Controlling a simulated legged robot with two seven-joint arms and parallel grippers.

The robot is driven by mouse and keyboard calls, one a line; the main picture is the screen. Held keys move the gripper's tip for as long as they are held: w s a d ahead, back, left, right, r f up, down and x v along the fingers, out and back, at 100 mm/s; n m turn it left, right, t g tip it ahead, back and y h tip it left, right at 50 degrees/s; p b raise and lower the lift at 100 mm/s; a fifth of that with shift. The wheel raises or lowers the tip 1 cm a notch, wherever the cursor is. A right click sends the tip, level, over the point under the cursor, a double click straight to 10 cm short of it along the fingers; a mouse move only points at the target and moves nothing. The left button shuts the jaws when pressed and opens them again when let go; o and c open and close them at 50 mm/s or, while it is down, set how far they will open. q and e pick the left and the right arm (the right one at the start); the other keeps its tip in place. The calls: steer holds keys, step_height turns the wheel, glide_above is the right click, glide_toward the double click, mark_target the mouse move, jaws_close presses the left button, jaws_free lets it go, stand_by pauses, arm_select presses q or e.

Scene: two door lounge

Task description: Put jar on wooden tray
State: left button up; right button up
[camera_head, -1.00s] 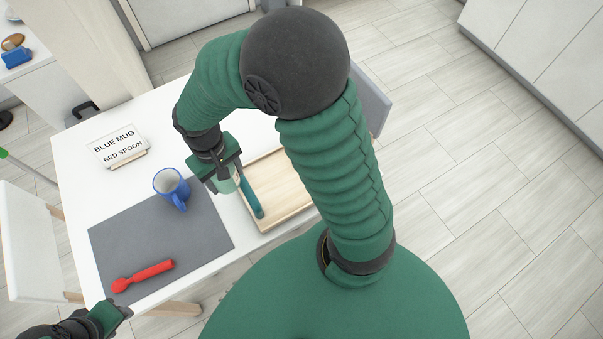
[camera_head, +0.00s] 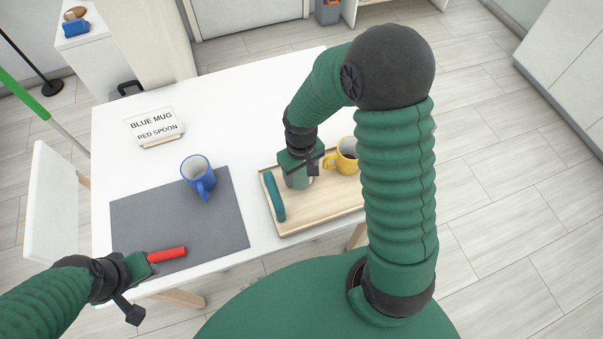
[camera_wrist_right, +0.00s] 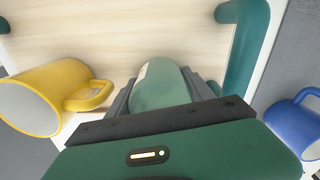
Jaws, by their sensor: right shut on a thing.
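The pale green jar (camera_head: 298,181) is between the fingers of my right gripper (camera_head: 302,168), over the left part of the wooden tray (camera_head: 325,213). In the right wrist view the jar (camera_wrist_right: 160,85) sits between both dark fingers, with the tray's pale wood (camera_wrist_right: 130,30) beyond it. I cannot tell whether the jar's base touches the tray. The gripper hides part of the jar in the head view. My left gripper (camera_head: 140,277) is at the left end of the red spoon (camera_head: 167,254); its jaws are not clear.
A yellow mug (camera_head: 344,155) is at the tray, right of the jar. The tray's teal handle (camera_head: 275,196) stands left of the jar. A blue mug (camera_head: 198,176) is on the grey mat (camera_head: 185,222). A sign (camera_head: 155,127) stands behind. The white table's back middle is clear.

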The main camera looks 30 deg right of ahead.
steer(key=o, duration=1.5)
